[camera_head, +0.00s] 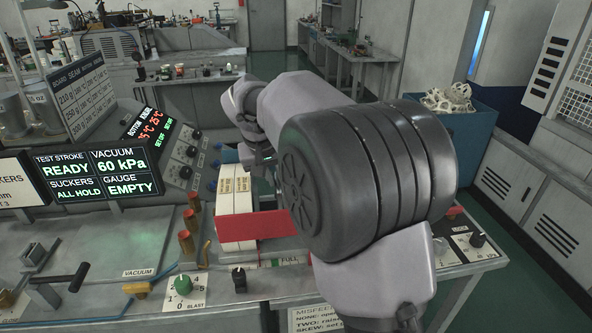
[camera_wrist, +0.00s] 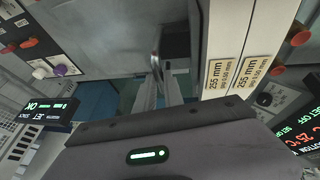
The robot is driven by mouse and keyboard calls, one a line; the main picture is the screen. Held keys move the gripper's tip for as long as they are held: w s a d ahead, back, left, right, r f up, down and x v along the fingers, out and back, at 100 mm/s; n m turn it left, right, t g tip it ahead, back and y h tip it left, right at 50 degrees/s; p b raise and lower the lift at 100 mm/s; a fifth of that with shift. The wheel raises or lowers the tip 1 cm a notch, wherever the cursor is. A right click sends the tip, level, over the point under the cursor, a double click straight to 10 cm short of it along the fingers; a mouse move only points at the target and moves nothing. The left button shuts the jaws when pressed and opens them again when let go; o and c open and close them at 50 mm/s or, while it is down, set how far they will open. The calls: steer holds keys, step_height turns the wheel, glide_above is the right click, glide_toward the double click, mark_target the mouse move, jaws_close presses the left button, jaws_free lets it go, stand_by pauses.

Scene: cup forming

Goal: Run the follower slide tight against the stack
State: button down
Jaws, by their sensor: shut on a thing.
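The stack of tall white blanks (camera_head: 232,186) stands upright in the feeder, behind a red plate (camera_head: 238,228). In the wrist view, two white strips of the stack (camera_wrist: 227,35) show, labelled 255 mm. My gripper (camera_wrist: 162,84) is shut on a small metal handle (camera_wrist: 155,52), just left of the stack there. A grey plate (camera_wrist: 115,30) lies beside the handle. The handle seems to belong to the follower slide, whose body I cannot make out clearly. In the head view my arm hides the jaws and most of the slide. I cannot tell whether it touches the stack.
A console with a lit status screen (camera_head: 96,172) stands to the left of the stack. Brass posts (camera_head: 186,243) and a green knob (camera_head: 183,283) sit on the bench. A blue bin (camera_head: 470,125) stands behind my arm on the right. A small OK display (camera_wrist: 40,112) shows at left.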

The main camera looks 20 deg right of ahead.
steer(key=shift+w+a, duration=0.1)
steer(key=shift+a, duration=0.2)
steer(key=c, duration=1.5)
jaws_free()
steer(key=shift+a, duration=0.1)
steer(key=shift+o, duration=0.2)
steer(key=p+v, duration=0.6)
steer(key=v, duration=1.1)
steer(key=shift+r, duration=0.2)
